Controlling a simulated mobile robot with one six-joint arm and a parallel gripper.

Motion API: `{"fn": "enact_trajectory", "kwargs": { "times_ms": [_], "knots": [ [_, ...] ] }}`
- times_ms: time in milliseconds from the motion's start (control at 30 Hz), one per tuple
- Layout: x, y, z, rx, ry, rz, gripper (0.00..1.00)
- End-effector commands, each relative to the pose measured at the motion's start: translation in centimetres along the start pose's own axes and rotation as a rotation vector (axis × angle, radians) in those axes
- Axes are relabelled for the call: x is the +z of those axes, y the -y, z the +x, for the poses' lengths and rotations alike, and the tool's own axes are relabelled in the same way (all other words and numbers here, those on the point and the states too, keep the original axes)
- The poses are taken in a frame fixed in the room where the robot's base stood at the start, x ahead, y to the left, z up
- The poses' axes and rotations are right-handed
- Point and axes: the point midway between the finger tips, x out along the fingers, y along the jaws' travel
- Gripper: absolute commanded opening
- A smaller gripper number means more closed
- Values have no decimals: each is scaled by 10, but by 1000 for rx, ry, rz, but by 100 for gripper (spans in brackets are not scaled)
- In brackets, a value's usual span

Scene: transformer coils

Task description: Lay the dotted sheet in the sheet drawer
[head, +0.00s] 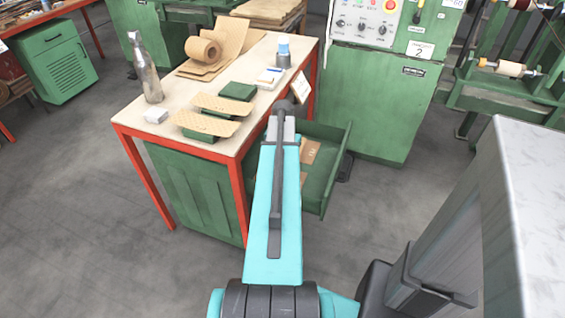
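Two tan sheets with small marks lie on green blocks on the table: a farther one (222,104) and a nearer one (206,124). They are too small to tell which is the dotted sheet. The green drawer (334,165) stands pulled out at the table's right side, with tan pieces (309,152) lying inside. My arm crosses in front of the drawer and hides its left part. My gripper is not visible; the far end of the arm hides whatever is beyond it.
A green control cabinet (370,105) stands behind the drawer. Floor at left is clear.

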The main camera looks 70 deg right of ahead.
Motion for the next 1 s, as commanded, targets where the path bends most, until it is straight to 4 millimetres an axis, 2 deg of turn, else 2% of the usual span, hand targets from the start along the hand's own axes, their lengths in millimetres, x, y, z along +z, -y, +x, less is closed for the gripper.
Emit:
{"fn": "enact_trajectory", "kwargs": {
  "times_ms": [300,333,433,767,1000],
  "knots": [
    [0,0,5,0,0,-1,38],
    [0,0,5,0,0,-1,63],
    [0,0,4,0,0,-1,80],
    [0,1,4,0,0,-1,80],
    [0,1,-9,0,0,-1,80]
  ]
}}
